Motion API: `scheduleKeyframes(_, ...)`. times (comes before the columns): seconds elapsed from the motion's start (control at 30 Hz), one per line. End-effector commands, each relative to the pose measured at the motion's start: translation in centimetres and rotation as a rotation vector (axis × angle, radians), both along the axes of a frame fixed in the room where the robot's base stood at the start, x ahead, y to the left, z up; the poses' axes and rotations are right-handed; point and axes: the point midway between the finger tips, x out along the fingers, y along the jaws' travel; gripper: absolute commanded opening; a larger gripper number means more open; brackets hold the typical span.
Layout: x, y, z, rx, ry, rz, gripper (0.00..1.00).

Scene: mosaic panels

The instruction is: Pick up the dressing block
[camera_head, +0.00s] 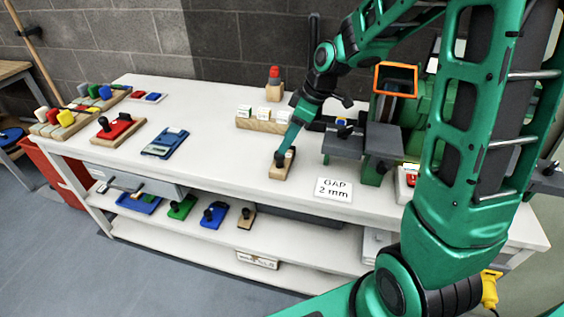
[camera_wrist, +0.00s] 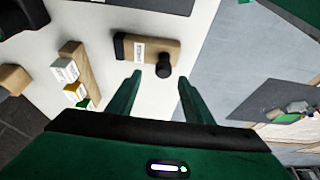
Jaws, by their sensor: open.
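A wooden block with a black knob and a white label, which looks like the dressing block (camera_head: 277,173), lies on the white bench top near its front middle. In the wrist view the same block (camera_wrist: 152,47) lies just beyond my fingertips, with a dark end on its left; I cannot read its label. My gripper (camera_head: 287,152) points down at the block and partly covers it in the head view. In the wrist view my gripper (camera_wrist: 160,80) is open and empty, the knob showing between the two fingertips. I cannot tell how high the fingers are above it.
A wooden holder with white labelled blocks (camera_head: 262,125) stands behind the block. The grey stand (camera_head: 345,146) and "GAP 2 mm" card (camera_head: 333,189) are to its right. A blue tool (camera_head: 165,142) and red-topped block (camera_head: 117,129) lie left. Bench between is clear.

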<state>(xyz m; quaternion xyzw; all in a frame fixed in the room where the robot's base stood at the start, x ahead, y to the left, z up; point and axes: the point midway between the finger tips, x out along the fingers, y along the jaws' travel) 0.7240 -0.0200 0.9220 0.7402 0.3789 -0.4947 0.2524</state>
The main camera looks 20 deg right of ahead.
Motion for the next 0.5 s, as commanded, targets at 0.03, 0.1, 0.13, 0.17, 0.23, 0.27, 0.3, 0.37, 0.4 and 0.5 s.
scheduleKeyframes(0.03,0.1,0.2,-0.6,0.0,0.002,0.001,0.47)
scheduleKeyframes(0.1,0.2,0.4,-1.0,0.0,0.002,-0.001,0.47)
scheduleKeyframes(0.13,0.2,0.4,-1.2,-0.001,0.001,-0.001,0.47)
scheduleKeyframes(0.17,0.2,0.4,-1.3,-0.001,0.001,-0.001,0.47)
scheduleKeyframes(0.23,0.2,0.6,-1.7,-0.001,0.003,-0.001,0.47)
scheduleKeyframes(0.27,0.3,0.7,-1.9,-0.001,0.003,-0.001,0.47)
scheduleKeyframes(0.3,0.3,0.9,-2.3,0.0,0.003,-0.001,0.47)
scheduleKeyframes(0.37,0.3,1.3,-3.1,0.0,0.003,0.0,0.47)
scheduleKeyframes(0.4,0.4,1.6,-3.6,-0.001,0.004,0.0,0.47)
scheduleKeyframes(0.5,0.6,2.1,-4.9,-0.001,0.004,-0.001,0.47)
